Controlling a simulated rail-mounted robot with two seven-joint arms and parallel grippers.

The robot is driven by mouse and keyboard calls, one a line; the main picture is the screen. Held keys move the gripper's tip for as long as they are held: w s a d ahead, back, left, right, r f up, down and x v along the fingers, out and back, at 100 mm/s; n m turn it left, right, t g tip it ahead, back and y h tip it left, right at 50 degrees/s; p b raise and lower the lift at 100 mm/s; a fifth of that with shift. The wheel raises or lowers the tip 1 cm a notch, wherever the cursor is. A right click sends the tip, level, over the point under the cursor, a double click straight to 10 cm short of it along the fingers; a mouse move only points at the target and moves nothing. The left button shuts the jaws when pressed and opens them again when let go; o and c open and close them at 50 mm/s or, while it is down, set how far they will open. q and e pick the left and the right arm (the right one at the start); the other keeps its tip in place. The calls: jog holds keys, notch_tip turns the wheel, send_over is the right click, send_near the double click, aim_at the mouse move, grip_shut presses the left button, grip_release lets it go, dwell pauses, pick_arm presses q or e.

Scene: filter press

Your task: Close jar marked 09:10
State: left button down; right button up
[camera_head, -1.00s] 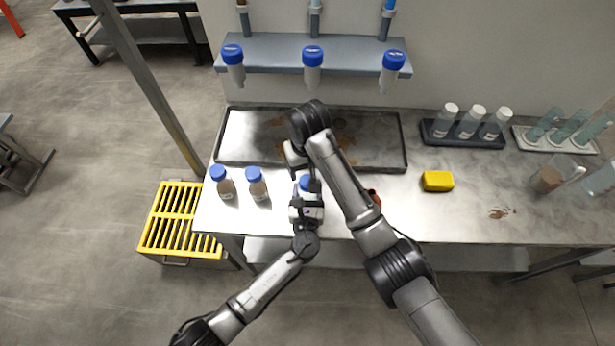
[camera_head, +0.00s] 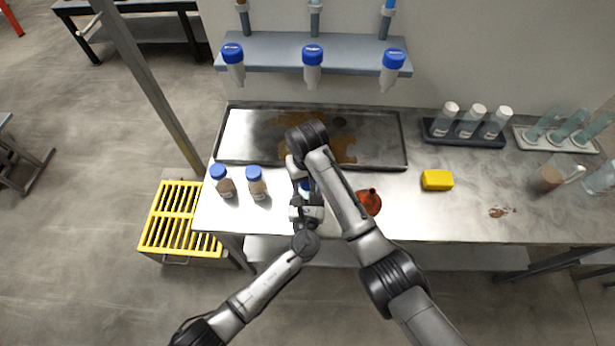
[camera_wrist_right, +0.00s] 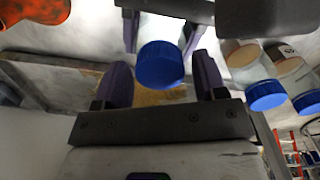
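A jar's blue cap (camera_head: 304,187) shows between my two arms near the table's front edge. In the right wrist view the blue cap (camera_wrist_right: 161,65) sits between the purple fingers of my right gripper (camera_wrist_right: 161,78), which is open with narrow gaps on both sides. My left gripper (camera_head: 307,208) is at the same jar, low and in front; its fingers (camera_wrist_right: 162,32) show beyond the cap, but their grip is unclear. The jar's body is mostly hidden. Two blue-capped jars with brown contents, one left (camera_head: 223,181) and one nearer (camera_head: 257,184), stand beside it. No label is legible.
A red funnel (camera_head: 369,202) stands just right of my right forearm. A stained metal tray (camera_head: 397,163) lies behind, below a shelf (camera_head: 270,52) with several blue-capped bottles. A yellow sponge (camera_head: 437,180) and vial racks (camera_head: 462,141) are right. The table front between sponge and funnel is clear.

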jog(key=c, duration=0.8)
jog(key=o, duration=1.1)
notch_tip(320, 180, up, 5)
jog(key=shift+r, duration=0.2)
jog(key=shift+w+r, duration=0.15)
jog(key=shift+r, duration=0.15)
jog(key=shift+d+r, duration=0.1)
jog(key=shift+r, duration=2.95)
